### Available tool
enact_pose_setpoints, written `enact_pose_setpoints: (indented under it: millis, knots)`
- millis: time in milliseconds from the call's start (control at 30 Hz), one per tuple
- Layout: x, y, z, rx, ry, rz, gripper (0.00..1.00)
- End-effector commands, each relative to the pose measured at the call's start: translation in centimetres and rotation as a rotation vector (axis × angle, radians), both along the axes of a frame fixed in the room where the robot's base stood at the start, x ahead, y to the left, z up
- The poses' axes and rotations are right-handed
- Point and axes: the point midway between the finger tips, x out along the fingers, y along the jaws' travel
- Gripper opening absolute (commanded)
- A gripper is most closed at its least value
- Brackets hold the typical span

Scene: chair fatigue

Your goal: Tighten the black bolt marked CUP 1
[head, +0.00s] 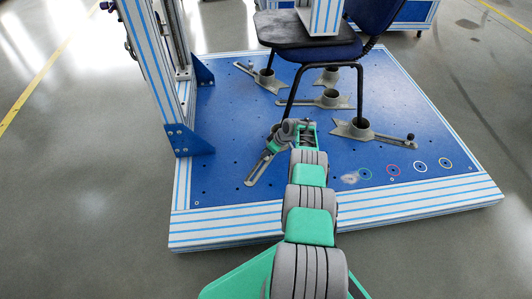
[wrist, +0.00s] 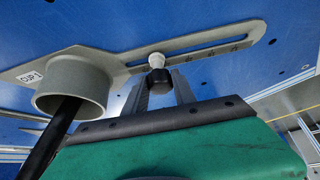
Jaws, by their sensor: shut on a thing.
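The cup plate marked CUP 1 (wrist: 28,77) is a grey slotted plate with a round cup (wrist: 75,88); a black chair leg (wrist: 50,138) stands in the cup. The black bolt (wrist: 159,77) sits at the plate's slot, below a pale grey round piece in the wrist view. My gripper (wrist: 159,84) is shut on the black bolt, with one finger on each side of it. In the head view my gripper (head: 293,130) is at the near left chair leg, above the slotted plate (head: 257,170). The bolt is hidden there.
The chair (head: 318,48) stands on a blue platform (head: 225,115) with holes. A frame post (head: 150,65) rises at the left. Other cup plates lie around, including one at right (head: 353,128) with a black bolt (head: 411,137). The platform's front is mostly clear.

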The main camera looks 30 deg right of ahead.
Motion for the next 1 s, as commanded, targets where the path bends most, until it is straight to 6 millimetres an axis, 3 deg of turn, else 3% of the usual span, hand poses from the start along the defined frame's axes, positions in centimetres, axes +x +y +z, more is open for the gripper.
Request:
enact_pose_setpoints:
  millis: [900,933,1000]
  knots:
    - [-0.14,0.13,-0.08,0.000,0.001,-0.203,0.00]
    - [-0.14,0.13,-0.08,0.000,0.001,-0.203,0.32]
    - [-0.14,0.13,-0.08,0.000,0.001,-0.203,0.38]
